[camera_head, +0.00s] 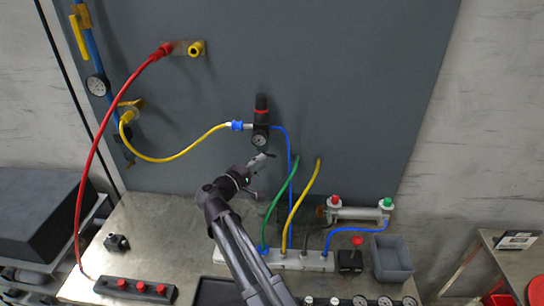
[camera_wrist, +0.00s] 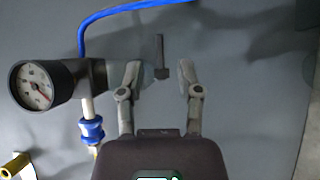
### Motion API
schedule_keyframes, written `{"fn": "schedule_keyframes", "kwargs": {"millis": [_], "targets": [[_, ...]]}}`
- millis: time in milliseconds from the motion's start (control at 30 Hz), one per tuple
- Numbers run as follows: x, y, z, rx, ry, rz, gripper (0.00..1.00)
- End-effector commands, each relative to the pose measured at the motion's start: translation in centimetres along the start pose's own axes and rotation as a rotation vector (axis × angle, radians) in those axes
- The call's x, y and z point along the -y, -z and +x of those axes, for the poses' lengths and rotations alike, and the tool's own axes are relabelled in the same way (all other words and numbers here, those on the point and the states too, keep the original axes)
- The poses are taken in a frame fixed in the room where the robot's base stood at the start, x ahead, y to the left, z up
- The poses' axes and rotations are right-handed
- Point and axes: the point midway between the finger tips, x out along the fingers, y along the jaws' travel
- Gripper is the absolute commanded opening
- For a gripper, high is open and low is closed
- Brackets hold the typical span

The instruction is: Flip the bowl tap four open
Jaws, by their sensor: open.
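A small dark grey lever with a blocky lower end, which looks like the bowl tap (camera_wrist: 160,52), shows between my fingertips in the wrist view. I cannot read a number on it.
A blue hose (camera_head: 288,150) runs down just right of the gripper. Green (camera_head: 281,202) and yellow (camera_head: 302,205) hoses rise from a white manifold (camera_head: 300,261) on the bench. A yellow hose (camera_head: 185,153) reaches the regulator from the left. The panel's right side is clear.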

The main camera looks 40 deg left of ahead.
Motion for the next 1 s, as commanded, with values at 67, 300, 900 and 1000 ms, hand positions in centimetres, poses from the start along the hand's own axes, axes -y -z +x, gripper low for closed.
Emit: {"fn": "schedule_keyframes", "kwargs": {"millis": [67,300,900,1000], "targets": [[0.0,0.1,1.4,0.003,0.0,0.0,0.46],[0.0,0.1,4.2,0.002,0.0,0.0,0.46],[0.0,0.0,5.3,0.001,0.0,0.0,0.25],[0.0,0.0,5.3,0.001,0.0,0.0,0.0]]}}
